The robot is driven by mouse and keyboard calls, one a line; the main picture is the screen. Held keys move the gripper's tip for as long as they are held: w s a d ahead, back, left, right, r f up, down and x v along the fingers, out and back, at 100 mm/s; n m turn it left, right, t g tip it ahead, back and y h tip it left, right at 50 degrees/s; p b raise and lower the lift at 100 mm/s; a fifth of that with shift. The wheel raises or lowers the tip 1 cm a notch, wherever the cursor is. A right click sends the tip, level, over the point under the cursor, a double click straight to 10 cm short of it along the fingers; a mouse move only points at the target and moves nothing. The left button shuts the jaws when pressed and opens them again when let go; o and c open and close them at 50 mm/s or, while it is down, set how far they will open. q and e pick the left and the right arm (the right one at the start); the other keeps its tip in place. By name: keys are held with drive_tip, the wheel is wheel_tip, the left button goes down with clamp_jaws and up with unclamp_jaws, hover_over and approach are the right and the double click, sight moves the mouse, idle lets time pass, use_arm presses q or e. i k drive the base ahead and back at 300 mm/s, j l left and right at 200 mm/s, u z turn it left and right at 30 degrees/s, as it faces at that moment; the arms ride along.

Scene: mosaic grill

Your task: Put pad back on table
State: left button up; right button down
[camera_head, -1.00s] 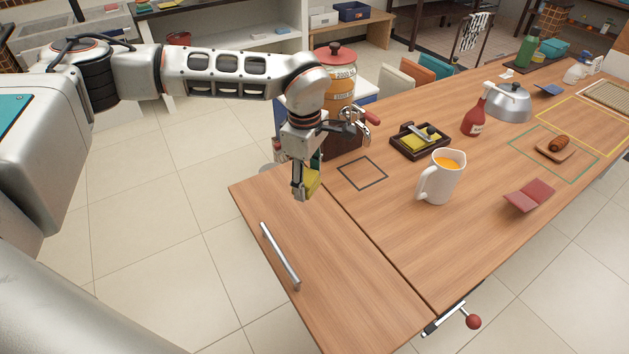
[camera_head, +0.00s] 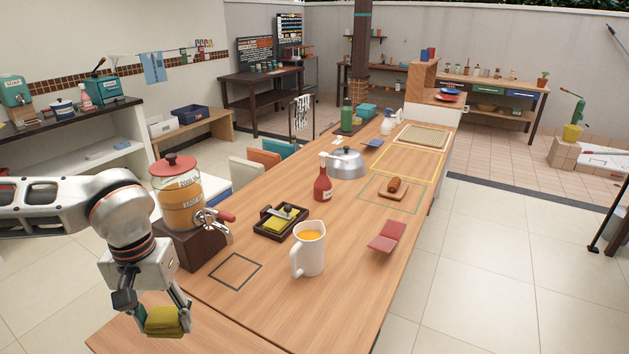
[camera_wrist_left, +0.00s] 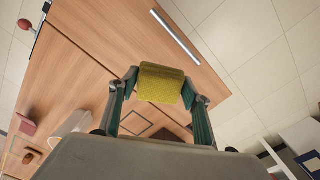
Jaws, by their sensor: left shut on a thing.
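My left gripper (camera_head: 165,312) is shut on a yellow-green pad (camera_head: 164,322), at the lower left of the head view. The pad also shows in the left wrist view (camera_wrist_left: 160,84), between the two green-sided fingers. It is held above the near end of the wooden table (camera_head: 345,240), apart from the black square outline (camera_head: 236,271) on the tabletop. The exact height over the table is hard to tell. My right gripper is in neither view.
A juice dispenser (camera_head: 180,205) stands close beside my left gripper. A dark tray (camera_head: 268,232) with a yellow pad, a white pitcher (camera_head: 309,252), a red bottle (camera_head: 322,184) and a folded red thing (camera_head: 387,236) stand farther along.

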sight(334, 325)
drive_tip(key=z, duration=1.25)
drive_tip(key=j+z, duration=0.2)
drive_tip(key=z, duration=0.15)
drive_tip(key=j+z, duration=0.35)
drive_tip(key=k+j, duration=0.1)
drive_tip(key=j, duration=0.65)
drive_tip(key=k, duration=0.05)
